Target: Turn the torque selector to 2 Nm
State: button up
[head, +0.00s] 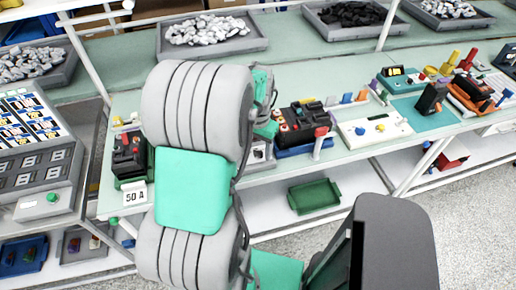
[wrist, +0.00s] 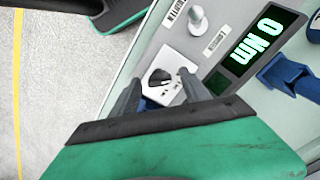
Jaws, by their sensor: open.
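The torque selector (wrist: 158,79) is a dark round knob on a small white plate (wrist: 176,92) with markings too small to read. In the wrist view it sits between the fingertips of my gripper (wrist: 160,76), which is open with one finger on each side. I cannot tell whether the fingers touch the knob. A black display (wrist: 262,42) to its right reads "0 Nm" in pale green figures. In the head view my arm covers most of this station, and the knob is hidden.
A grey peg (wrist: 197,20) stands above the plate between small labels. A blue part (wrist: 290,76) lies right of the display. In the head view, a dark breaker device (head: 130,158) stands left of my arm, and a red-and-black one (head: 300,122) stands right.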

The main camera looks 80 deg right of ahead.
aim_at(258, 151)
notch_tip(258, 151, up, 8)
jog(key=shift+f+b, duration=0.1)
jog(key=shift+b, duration=0.45)
